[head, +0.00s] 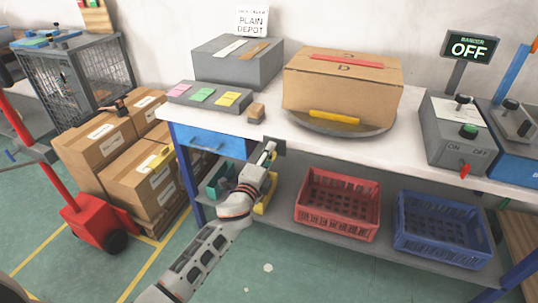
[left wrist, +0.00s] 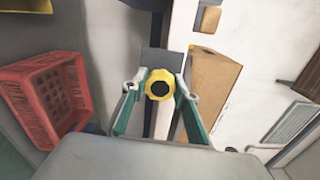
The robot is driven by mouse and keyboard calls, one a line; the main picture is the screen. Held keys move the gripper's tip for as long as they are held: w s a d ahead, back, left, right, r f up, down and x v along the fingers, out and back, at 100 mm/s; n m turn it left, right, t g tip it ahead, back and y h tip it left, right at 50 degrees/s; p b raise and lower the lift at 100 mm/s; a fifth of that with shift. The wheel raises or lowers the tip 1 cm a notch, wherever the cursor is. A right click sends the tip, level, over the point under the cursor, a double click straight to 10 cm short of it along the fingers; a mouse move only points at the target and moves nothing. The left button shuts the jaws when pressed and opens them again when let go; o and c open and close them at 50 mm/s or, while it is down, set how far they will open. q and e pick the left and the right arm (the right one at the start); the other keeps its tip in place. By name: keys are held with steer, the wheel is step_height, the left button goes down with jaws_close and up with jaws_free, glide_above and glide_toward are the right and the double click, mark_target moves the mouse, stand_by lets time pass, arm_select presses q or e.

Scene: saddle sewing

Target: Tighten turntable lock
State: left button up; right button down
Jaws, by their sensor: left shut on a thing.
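The turntable (head: 372,133) is a grey disc at the front of the white bench. A cardboard box (head: 335,90) with red tape on top and a yellow strip on its front sits on it. The lock knob (left wrist: 160,84) is yellow with a dark centre and shows in the left wrist view. My left gripper (head: 268,152) is at the bench's front edge, left of the turntable. In the left wrist view its green fingers are closed on both sides of the knob. The knob is hidden in the head view. My right gripper is out of view.
A red crate (head: 338,201) and a blue crate (head: 443,228) stand on the lower shelf. A grey control box (head: 455,135) with a green button is at the right, below an OFF sign (head: 469,48). Stacked cartons (head: 100,147) and a red jack (head: 91,215) stand left.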

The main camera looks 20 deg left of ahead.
arm_select(q)
steer(key=shift+m, duration=0.6)
steer(key=o, duration=1.1)
steer(key=s, duration=1.2)
steer(key=shift+a, duration=0.25)
